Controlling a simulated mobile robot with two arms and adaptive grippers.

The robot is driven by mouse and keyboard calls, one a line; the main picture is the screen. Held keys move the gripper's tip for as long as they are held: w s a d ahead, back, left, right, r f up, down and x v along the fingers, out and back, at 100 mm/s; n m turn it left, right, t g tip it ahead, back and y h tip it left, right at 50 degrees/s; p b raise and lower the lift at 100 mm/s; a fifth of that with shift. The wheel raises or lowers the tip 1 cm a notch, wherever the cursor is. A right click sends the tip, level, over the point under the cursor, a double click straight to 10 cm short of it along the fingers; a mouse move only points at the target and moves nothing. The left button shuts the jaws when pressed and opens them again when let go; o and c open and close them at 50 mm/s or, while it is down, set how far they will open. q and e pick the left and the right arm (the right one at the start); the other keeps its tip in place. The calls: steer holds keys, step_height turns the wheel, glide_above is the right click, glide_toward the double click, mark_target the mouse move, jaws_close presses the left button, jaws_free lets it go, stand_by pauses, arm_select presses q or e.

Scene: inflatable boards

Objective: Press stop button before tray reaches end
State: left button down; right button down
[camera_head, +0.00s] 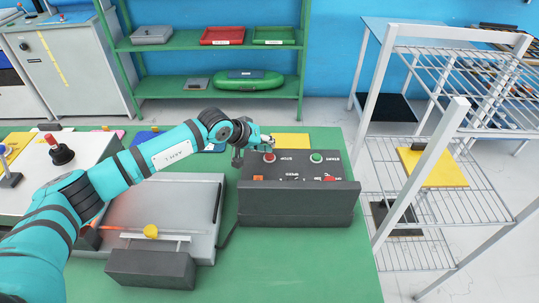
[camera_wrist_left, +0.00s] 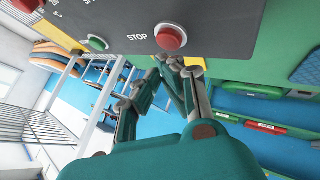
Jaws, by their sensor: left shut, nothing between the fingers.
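The dark grey control box (camera_head: 300,205) stands on the green table (camera_head: 300,265). Its panel has a red stop button (camera_head: 269,157) and a green start button (camera_head: 316,157). My left gripper (camera_head: 268,141) is shut and empty, at the box's far side near the stop button. In the left wrist view, my left fingertips (camera_wrist_left: 175,62) are close to the red button (camera_wrist_left: 170,38) labelled STOP. I cannot tell whether they touch it. A flat yellow piece (camera_head: 291,140) lies behind the box; I cannot tell whether it is the tray. My right gripper is not in view.
A wire rack (camera_head: 480,205) with a yellow board (camera_head: 440,172) stands to the right. Green shelves (camera_head: 165,87) stand at the back. The table's front right is clear.

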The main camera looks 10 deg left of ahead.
mark_target(268, 154)
arm_select(q)
steer(key=shift+r, duration=0.1)
steer(key=shift+r+p, duration=0.75)
steer(key=shift+r, duration=1.65)
